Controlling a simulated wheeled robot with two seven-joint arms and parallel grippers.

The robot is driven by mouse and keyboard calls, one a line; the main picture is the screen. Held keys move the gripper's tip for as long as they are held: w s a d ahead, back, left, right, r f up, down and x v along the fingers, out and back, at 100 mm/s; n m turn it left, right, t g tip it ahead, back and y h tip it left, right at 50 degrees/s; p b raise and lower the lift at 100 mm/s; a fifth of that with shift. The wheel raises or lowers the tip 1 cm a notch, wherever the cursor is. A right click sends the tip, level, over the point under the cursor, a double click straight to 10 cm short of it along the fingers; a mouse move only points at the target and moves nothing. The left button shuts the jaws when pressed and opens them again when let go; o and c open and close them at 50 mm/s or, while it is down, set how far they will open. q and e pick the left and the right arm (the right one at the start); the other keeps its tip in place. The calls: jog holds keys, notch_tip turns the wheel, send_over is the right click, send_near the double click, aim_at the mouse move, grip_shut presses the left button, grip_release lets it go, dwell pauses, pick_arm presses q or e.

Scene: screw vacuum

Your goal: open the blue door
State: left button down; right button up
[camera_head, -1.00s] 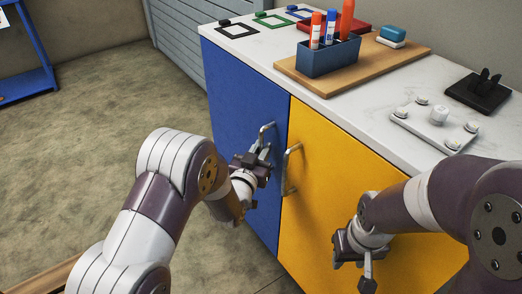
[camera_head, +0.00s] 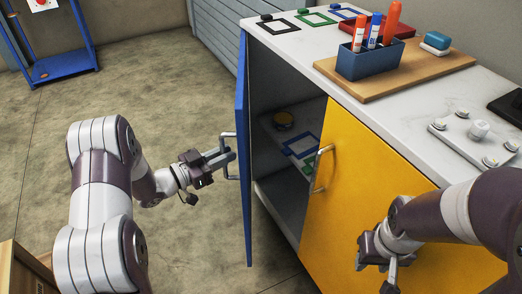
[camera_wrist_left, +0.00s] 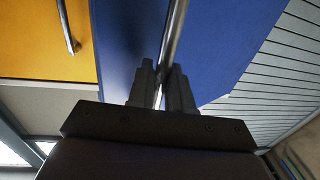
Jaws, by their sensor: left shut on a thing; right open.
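The blue door (camera_head: 242,150) stands swung well open, seen nearly edge-on in the head view, with its metal handle (camera_head: 226,145) facing left. My left gripper (camera_head: 222,158) is shut on that handle; in the left wrist view the bar (camera_wrist_left: 172,45) runs between the two fingers (camera_wrist_left: 162,92), with the blue panel (camera_wrist_left: 225,45) behind. The cabinet's inside (camera_head: 285,90) shows past the door, with a shelf. My right gripper (camera_head: 386,272) is open and empty, low in front of the yellow door (camera_head: 365,185).
The yellow door is closed, its handle (camera_head: 319,168) beside the opening. The white counter (camera_head: 300,45) carries a blue pen box (camera_head: 373,62) on a board. Floor left of the door is clear.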

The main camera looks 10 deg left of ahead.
pick_arm(q)
jog(key=w+a+b, duration=0.1)
jog(key=w+a, duration=0.2)
jog(key=a, duration=0.8)
jog(key=w+a+b, duration=0.2)
jog(key=w+a, duration=0.1)
jog(key=a, duration=0.9)
jog(key=shift+a+m+g+h, duration=0.15)
jog(key=shift+m+g+h, duration=0.25)
jog(key=shift+r, duration=0.1)
jog(key=c, duration=1.2)
grip_release()
jog(key=shift+w+d, duration=0.1)
jog(key=shift+d, duration=0.1)
jog(key=p+v, duration=0.1)
jog(key=v, duration=1.1)
jog(key=shift+s+a+p, duration=0.2)
jog(key=shift+a+p, duration=0.15)
